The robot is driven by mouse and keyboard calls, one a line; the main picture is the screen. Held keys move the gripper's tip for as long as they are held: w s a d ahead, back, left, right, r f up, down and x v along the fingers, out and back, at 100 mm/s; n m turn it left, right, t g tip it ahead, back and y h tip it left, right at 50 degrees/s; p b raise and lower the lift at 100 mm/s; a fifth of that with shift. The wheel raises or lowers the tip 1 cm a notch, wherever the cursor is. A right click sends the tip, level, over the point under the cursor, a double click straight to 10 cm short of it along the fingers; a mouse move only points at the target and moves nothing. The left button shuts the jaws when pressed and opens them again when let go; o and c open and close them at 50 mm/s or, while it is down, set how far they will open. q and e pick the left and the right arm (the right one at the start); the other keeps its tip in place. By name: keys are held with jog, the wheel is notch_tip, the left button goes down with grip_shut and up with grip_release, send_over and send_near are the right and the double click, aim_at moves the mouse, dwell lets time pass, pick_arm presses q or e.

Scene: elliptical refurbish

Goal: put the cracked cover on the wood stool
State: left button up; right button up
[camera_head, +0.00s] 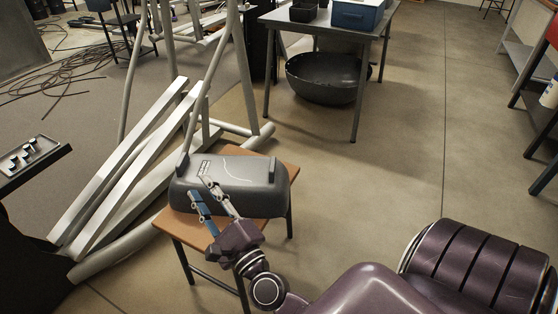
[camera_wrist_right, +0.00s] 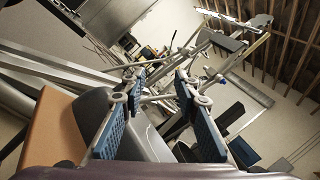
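The cracked cover (camera_head: 245,172) is a dark grey rounded shell with a thin pale crack line and a small label on top. It rests on the wood stool (camera_head: 257,232), an orange-brown seat on dark metal legs, and covers much of the seat. My right gripper (camera_head: 199,187) is at the front left part of the cover with its fingers spread apart. In the right wrist view, the blue-padded fingers (camera_wrist_right: 155,90) stand apart, with the grey cover (camera_wrist_right: 142,140) behind and between them. The stool seat (camera_wrist_right: 52,130) shows at the left. I cannot tell whether a finger touches the cover. My left gripper is out of view.
A pale tubular machine frame (camera_head: 130,165) stands close on the left of the stool. A grey table (camera_head: 370,22) with a blue box (camera_head: 357,15) is behind, with a black basin (camera_head: 325,78) beneath. A small tray (camera_head: 30,158) is at far left. Floor on the right is clear.

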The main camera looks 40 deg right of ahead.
jog(key=s+a+f+n+g+y, duration=0.2)
jog(key=s+a+n+g+y, duration=0.1)
jog(key=a+n+y, duration=0.55)
jog(key=s+a+f+n+g, duration=0.3)
jog(key=s+f+n+g, duration=0.5)
jog(key=n, duration=0.5)
jog(key=s+d+f+n+g+h, duration=0.5)
jog(key=s+d+f+n+h, duration=0.2)
jog(key=s+d, duration=0.5)
notch_tip(320, 180, down, 2)
jog(key=shift+s+d+f+n+g, duration=0.3)
jog(key=shift+s+n+g, duration=0.1)
jog(key=shift+s, duration=0.7)
